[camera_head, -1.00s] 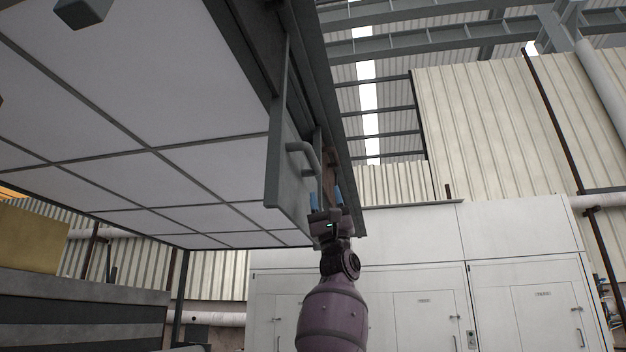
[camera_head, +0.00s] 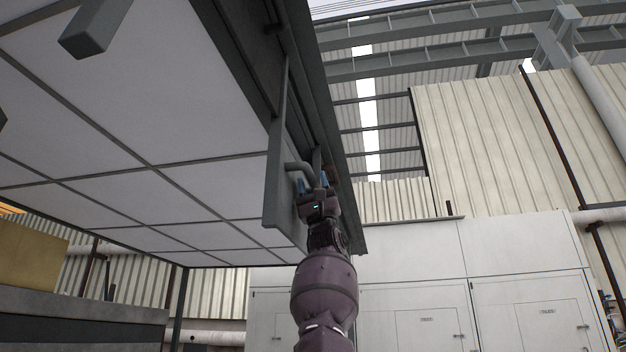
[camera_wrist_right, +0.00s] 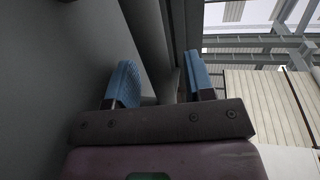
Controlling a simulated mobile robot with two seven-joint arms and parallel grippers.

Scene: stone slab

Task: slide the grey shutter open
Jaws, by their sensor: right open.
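The grey shutter (camera_head: 277,190) is an upright panel hanging under the overhead frame in the head view, with a grey bar handle (camera_head: 299,168) on its right face. My right gripper (camera_head: 313,183) is at the handle's lower end, with its blue fingers pointing up. In the wrist view the right gripper (camera_wrist_right: 158,84) has its two blue fingers apart, with the grey handle bar (camera_wrist_right: 149,40) running up beyond the gap between them. The shutter's face (camera_wrist_right: 60,80) fills the left of that view. I cannot tell whether the fingers touch the handle. My left gripper does not show.
A grey rail (camera_head: 318,110) runs along the edge of the white panelled ceiling (camera_head: 120,100) beside the shutter. White cabinets (camera_head: 510,250) stand behind. A grey block (camera_head: 96,28) hangs at the upper left. Open space lies to the right of the rail.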

